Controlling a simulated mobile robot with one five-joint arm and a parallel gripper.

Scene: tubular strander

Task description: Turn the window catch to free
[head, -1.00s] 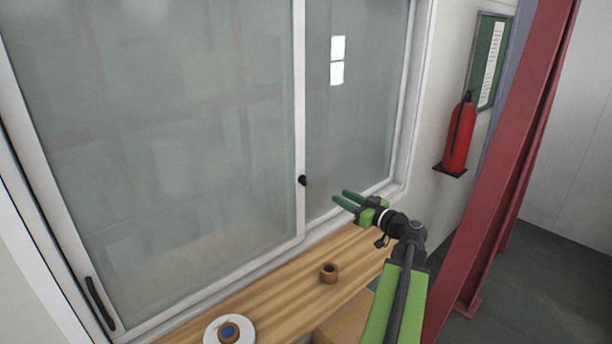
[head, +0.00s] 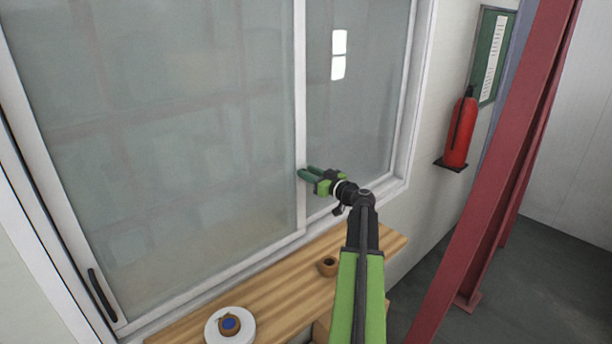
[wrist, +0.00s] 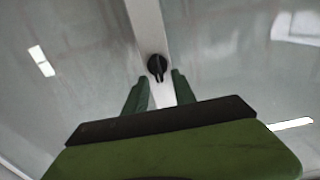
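The window catch (wrist: 157,67) is a small black knob on the white middle stile of the sliding window (head: 300,120). In the wrist view it sits just beyond and between my two green fingertips. In the head view my gripper hides it. My gripper (head: 306,173) is open, with its fingers pointing at the stile. In the wrist view (wrist: 162,80) a gap shows between the fingers, and they look apart from the knob. I cannot tell how far the tips are from the stile.
A wooden sill shelf (head: 270,279) runs below the window, with a small brown ring-shaped item (head: 327,267) and a white disc (head: 243,333) on it. A red column (head: 490,190) and a fire extinguisher (head: 460,135) stand at right. A black pull handle (head: 102,294) is at lower left.

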